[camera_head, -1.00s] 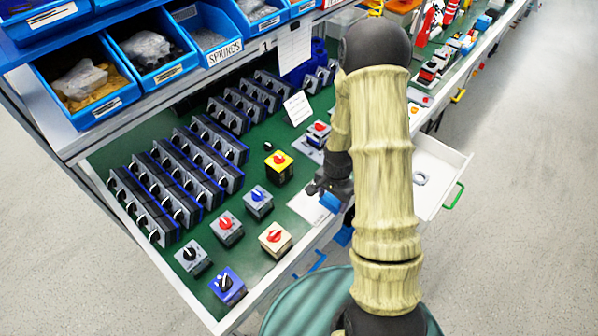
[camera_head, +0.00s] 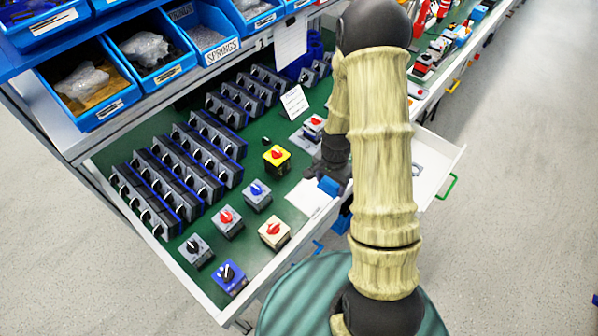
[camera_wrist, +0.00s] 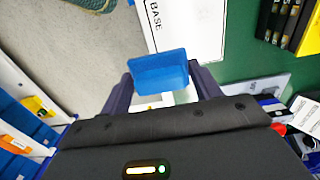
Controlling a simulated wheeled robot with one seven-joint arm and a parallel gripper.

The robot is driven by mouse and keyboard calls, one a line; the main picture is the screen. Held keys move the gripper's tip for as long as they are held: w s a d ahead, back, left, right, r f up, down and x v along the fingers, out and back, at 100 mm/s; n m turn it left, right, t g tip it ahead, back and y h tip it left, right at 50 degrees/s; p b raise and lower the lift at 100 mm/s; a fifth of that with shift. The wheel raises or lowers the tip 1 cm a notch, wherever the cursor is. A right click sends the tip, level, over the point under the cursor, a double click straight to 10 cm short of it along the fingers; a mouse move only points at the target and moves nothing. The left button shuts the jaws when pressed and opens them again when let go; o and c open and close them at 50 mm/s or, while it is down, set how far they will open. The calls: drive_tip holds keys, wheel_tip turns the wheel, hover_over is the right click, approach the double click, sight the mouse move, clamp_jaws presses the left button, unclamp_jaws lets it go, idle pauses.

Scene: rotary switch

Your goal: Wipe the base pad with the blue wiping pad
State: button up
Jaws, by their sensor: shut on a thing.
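The blue wiping pad (camera_wrist: 158,72) is held between the two fingers of my gripper (camera_wrist: 163,82) in the wrist view. In the head view the blue wiping pad (camera_head: 328,186) shows at the tip of my gripper (camera_head: 322,178), partly behind my arm. The base pad (camera_wrist: 182,28) is a white plate with the word BASE, just beyond the wiping pad in the wrist view. In the head view the base pad (camera_head: 308,198) lies on the green bench top near its front edge. I cannot tell whether the wiping pad touches it.
Switches with coloured knobs, such as a yellow one (camera_head: 277,158) and a beige one (camera_head: 274,232), stand left of the base pad. Rows of grey-blue switches (camera_head: 180,165) stand further left. An open white drawer (camera_head: 432,180) is at right. A white card (camera_head: 294,103) stands behind.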

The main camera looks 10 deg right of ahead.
drive_tip(key=shift+w+a+f+n, duration=0.25)
drive_tip(key=shift+w+f+n, duration=0.1)
drive_tip(key=shift+n, duration=0.25)
drive_tip(key=w+a+f+n, duration=0.1)
drive_tip(key=n, duration=0.2)
drive_tip(key=w+a+f+n, duration=0.1)
drive_tip(key=a+f+n, duration=0.1)
drive_tip(key=n, duration=0.1)
drive_tip(key=w+a+f+n, duration=0.2)
drive_tip(key=n, duration=0.1)
drive_tip(key=shift+w+f+n, duration=0.1)
drive_tip(key=shift+n, duration=0.2)
